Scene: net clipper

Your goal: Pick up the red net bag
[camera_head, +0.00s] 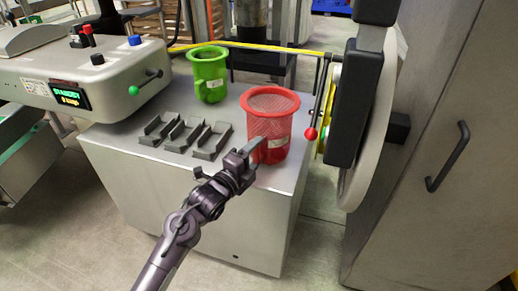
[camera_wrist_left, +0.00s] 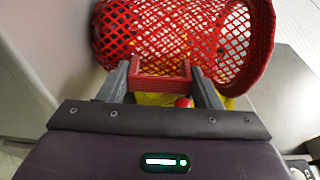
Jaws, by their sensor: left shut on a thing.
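The red net bag (camera_head: 275,122), a mesh basket shape with a thick rim and a white label, is upright at the right part of the metal cabinet top (camera_head: 235,125). My left gripper (camera_head: 249,149) is at its near left side and covers part of it. In the left wrist view, the red net bag (camera_wrist_left: 172,40) fills the top, and my left gripper (camera_wrist_left: 160,72) is shut on a red part of it between the two fingers. I cannot tell whether its base touches the cabinet top. My right gripper is not in view.
A green net bag (camera_head: 209,78) stands behind to the left. Grey metal brackets (camera_head: 186,134) lie left of the gripper. A lever with a red knob (camera_head: 310,134) and a large wheel (camera_head: 372,125) stand close on the right. A control box (camera_head: 95,75) is at the left.

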